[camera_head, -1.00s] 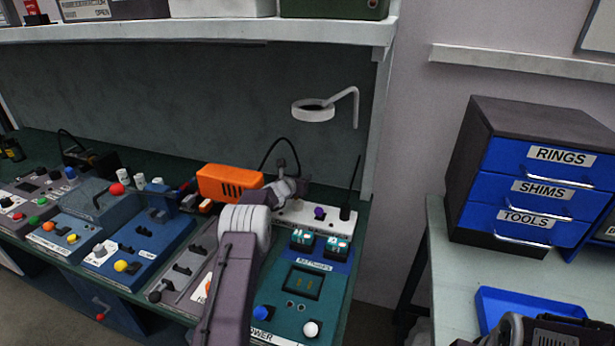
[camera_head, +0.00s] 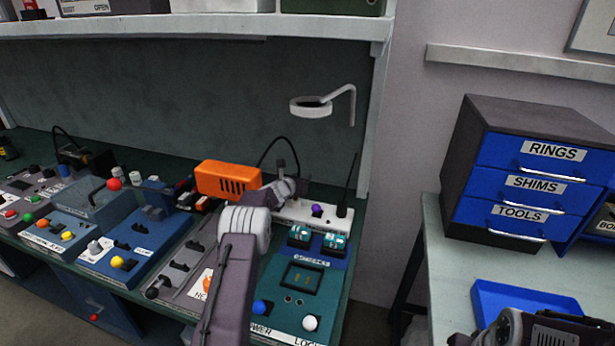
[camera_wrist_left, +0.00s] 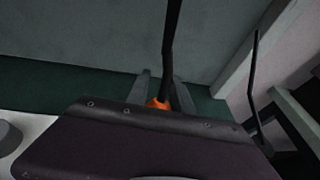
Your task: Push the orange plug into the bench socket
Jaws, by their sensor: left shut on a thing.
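The orange plug (camera_wrist_left: 158,103) shows in the left wrist view as a small orange piece with a dark cable rising from it. My left gripper (camera_wrist_left: 160,95) is shut on it, one finger on each side. My wrist housing covers the lower plug and what lies beneath. In the head view my left gripper (camera_head: 284,172) is over the back of the bench, at the left end of a white socket strip (camera_head: 326,220). My own arm hides the plug there. I cannot tell whether the plug touches the socket. My right gripper is not in view.
An orange box (camera_head: 228,179) stands just left of my left gripper. A purple knob (camera_head: 317,210) and a black plug (camera_head: 342,211) sit on the strip. Control panels fill the bench front. A blue drawer cabinet (camera_head: 530,185) stands on the right table.

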